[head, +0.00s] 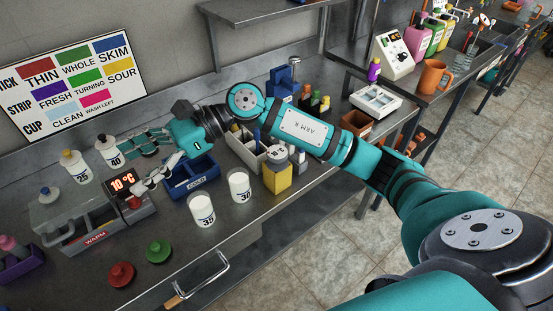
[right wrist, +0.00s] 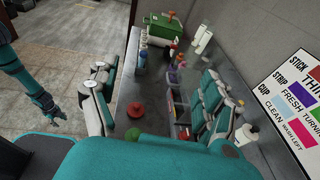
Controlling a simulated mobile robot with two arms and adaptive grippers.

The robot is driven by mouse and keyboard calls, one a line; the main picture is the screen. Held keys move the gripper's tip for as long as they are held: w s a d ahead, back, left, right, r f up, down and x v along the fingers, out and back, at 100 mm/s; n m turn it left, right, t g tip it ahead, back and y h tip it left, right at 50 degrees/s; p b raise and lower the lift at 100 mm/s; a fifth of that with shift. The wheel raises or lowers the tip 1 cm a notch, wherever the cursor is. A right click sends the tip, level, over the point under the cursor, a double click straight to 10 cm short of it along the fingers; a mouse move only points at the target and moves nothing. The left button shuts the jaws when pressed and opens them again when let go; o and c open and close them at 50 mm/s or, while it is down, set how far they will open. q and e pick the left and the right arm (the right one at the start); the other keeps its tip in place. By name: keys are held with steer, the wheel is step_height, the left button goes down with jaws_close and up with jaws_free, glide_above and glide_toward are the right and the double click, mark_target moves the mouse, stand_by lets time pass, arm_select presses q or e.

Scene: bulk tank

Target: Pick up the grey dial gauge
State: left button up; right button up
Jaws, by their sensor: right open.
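My right gripper (head: 130,163) is open and empty. Its fingers reach left over the bench, beside a red-lit display reading 10 °C (head: 122,180). In the right wrist view its two fingers (right wrist: 155,95) stand wide apart with bench between them. I cannot make out the grey dial gauge for certain. A round grey-topped piece (head: 279,154) shows by a yellow block (head: 277,180), right of the gripper and beneath the right forearm, but I cannot tell if it is the gauge. My left arm shows at the left of the right wrist view, its gripper (right wrist: 60,117) too small to read.
White cups 35 (head: 201,210) and 30 (head: 239,187) stand near the bench's front. A blue COLD bin (head: 192,182) lies behind them. A grey WARM bath (head: 88,232) is at left. Red (head: 121,274) and green (head: 159,251) knobbed discs lie in front, with bare bench around them.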

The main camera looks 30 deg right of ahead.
steer(key=w+d+f+n+h, duration=0.2)
steer(key=d+f+n+h, duration=0.1)
steer(key=d+h, duration=0.25)
step_height(320, 180, up, 2)
steer(key=g+h, duration=0.1)
steer(key=h, duration=0.9)
glide_above(278, 151)
steer(key=shift+n, duration=0.4)
step_height(278, 151, down, 11)
steer(key=p, duration=0.3)
steer(key=shift+a, duration=0.1)
step_height(278, 151, down, 5)
steer(key=p, duration=0.2)
steer(key=shift+s+r+p, duration=0.1)
steer(key=shift+p, duration=0.3)
steer(key=shift+f, duration=0.3)
steer(key=c, duration=1.3)
